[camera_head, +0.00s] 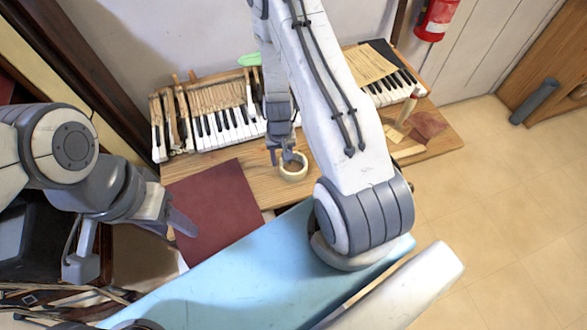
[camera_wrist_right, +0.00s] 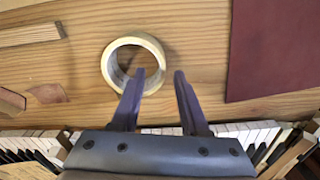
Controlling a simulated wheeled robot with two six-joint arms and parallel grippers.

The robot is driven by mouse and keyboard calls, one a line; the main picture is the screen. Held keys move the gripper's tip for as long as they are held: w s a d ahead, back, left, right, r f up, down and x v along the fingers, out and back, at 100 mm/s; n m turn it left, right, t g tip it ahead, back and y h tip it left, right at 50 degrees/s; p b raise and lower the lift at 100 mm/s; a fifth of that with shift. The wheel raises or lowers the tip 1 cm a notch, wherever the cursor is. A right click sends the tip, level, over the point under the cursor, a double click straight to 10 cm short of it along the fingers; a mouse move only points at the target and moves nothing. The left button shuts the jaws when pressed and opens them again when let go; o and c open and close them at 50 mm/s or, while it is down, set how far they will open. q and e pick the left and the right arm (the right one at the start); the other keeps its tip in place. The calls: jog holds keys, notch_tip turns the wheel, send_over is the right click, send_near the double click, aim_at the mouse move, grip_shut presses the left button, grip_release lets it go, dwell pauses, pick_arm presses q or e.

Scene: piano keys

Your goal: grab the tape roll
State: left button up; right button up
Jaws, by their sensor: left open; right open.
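A cream tape roll (camera_head: 293,173) lies flat on the wooden table, in front of the piano keys. It also shows in the right wrist view (camera_wrist_right: 113,55), upper left of centre. My right gripper (camera_head: 284,160) is open above the roll. In the right wrist view its fingertips (camera_wrist_right: 159,76) are apart. The left one in that picture overlaps the roll's right rim, and the other is over bare wood. I cannot tell whether a finger touches the roll. My left gripper (camera_head: 180,222) is open, far to the left by the dark red sheet, and holds nothing.
The piano keyboard (camera_head: 222,128) runs along the back of the table. A dark red sheet (camera_head: 213,209) lies left of the roll. Wood pieces (camera_head: 403,140) lie at the right end. A light blue surface (camera_head: 230,270) is in front. Bare wood surrounds the roll.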

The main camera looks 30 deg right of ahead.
aim_at(281, 165)
jog(key=f+b, duration=0.1)
jog(key=f, duration=0.1)
jog(key=f+b, duration=0.1)
jog(key=f, duration=0.1)
jog(key=shift+w+a+f+b, duration=0.1)
jog(key=shift+w+b, duration=0.2)
jog(key=shift+b, duration=0.05)
jog(key=shift+f+b, duration=0.35)
jog(key=shift+r, duration=0.1)
grip_shut()
jog(key=shift+r, duration=0.15)
